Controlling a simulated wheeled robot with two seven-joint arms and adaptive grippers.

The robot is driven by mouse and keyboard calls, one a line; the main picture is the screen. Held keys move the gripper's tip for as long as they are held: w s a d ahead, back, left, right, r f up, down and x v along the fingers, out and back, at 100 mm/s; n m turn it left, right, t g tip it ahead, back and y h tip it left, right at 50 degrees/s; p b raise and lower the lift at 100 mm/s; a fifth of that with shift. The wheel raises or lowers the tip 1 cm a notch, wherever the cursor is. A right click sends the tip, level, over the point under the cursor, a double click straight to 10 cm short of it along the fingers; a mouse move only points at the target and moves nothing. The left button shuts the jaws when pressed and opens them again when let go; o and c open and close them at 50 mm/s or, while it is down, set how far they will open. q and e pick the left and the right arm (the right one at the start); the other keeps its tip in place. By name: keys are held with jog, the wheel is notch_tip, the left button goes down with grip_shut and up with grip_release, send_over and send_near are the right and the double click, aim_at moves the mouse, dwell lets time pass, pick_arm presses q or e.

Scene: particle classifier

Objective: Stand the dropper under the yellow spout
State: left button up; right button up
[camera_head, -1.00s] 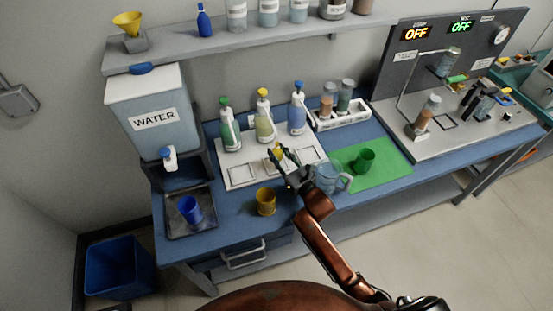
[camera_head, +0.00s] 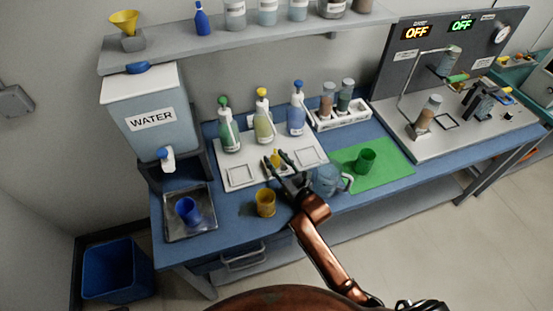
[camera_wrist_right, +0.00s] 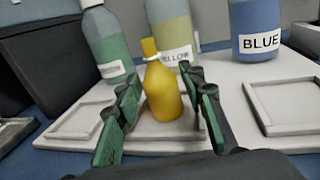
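The dropper (camera_head: 275,157), a small yellow bottle with a narrow neck, stands upright on the white tray (camera_head: 236,186), in front of the yellow bottle (camera_head: 264,128). It also shows in the right wrist view (camera_wrist_right: 162,92), on the middle square pad. The yellow bottle's cap and spout (camera_head: 262,92) show in the head view; the wrist view cuts them off. My right gripper (camera_head: 279,160) is open, its green-padded fingers (camera_wrist_right: 160,112) on either side of the dropper with gaps visible. My left gripper is not in view.
Green (camera_head: 229,135) and blue (camera_head: 296,119) bottles flank the yellow one. A yellow cup (camera_head: 265,203) and a clear jug (camera_head: 326,181) stand close to my right gripper. A green cup (camera_head: 365,160) is on the green mat (camera_head: 391,165). A water tank (camera_head: 153,119) stands left.

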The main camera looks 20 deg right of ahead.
jog(key=shift+o, duration=0.6)
jog(key=shift+r, duration=0.1)
jog(key=shift+r, duration=0.2)
jog(key=p+v, duration=0.1)
jog(key=v, duration=1.1)
jog(key=shift+f, duration=0.1)
